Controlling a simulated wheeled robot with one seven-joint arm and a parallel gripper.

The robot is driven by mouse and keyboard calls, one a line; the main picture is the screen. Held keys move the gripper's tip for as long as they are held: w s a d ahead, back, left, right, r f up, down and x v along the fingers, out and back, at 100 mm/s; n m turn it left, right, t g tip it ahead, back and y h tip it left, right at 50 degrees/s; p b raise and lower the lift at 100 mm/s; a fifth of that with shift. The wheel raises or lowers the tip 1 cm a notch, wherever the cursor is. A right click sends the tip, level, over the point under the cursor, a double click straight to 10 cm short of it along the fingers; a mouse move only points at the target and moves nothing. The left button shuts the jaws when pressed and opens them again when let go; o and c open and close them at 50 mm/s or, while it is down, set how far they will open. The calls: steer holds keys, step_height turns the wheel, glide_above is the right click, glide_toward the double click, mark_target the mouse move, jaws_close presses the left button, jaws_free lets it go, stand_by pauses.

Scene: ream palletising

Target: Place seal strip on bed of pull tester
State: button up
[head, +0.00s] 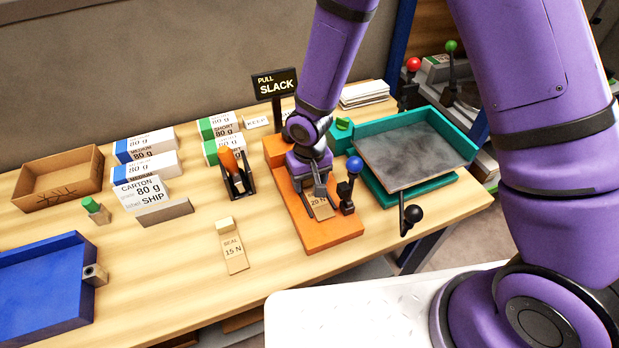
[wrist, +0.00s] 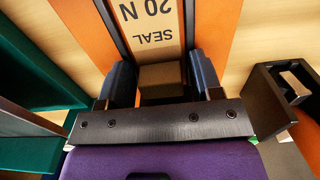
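The seal strip marked 20 N (head: 320,206) is over the bed of the orange pull tester (head: 335,229). In the wrist view the seal strip (wrist: 152,32) lies lengthwise along the dark channel of the tester bed, its tan end block close to me. My gripper (head: 318,186) is low over the tester. In the wrist view my gripper (wrist: 162,78) has a finger on each side of the tan block, close against it. Whether the strip's underside touches the bed is hard to tell.
A lever with a blue knob (head: 354,165) stands at the tester's right. A teal tray (head: 452,140) is further right. Another strip, marked 15 N (head: 235,254), lies on the table to the left. A black holder with an orange handle (head: 237,182) stands left of the tester.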

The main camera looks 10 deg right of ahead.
steer(key=shift+o, duration=0.7)
steer(key=shift+r, duration=0.1)
step_height(320, 180, up, 12)
steer(key=shift+r, duration=0.1)
steer(key=s+d+r+m+t, duration=0.2)
steer(key=s+d+r+t, duration=0.1)
steer(key=d+r, duration=1.2)
steer(key=s+d+r+t, duration=0.1)
steer(key=s+d+r, duration=0.3)
steer(key=s+r, duration=0.2)
steer(key=s+d+r+m+t, duration=0.1)
steer(key=s+d+r, duration=0.4)
steer(key=s, duration=0.4)
steer(key=shift+s+d+r, duration=0.25)
steer(key=shift+d+r, duration=0.05)
steer(key=shift+r, duration=0.45)
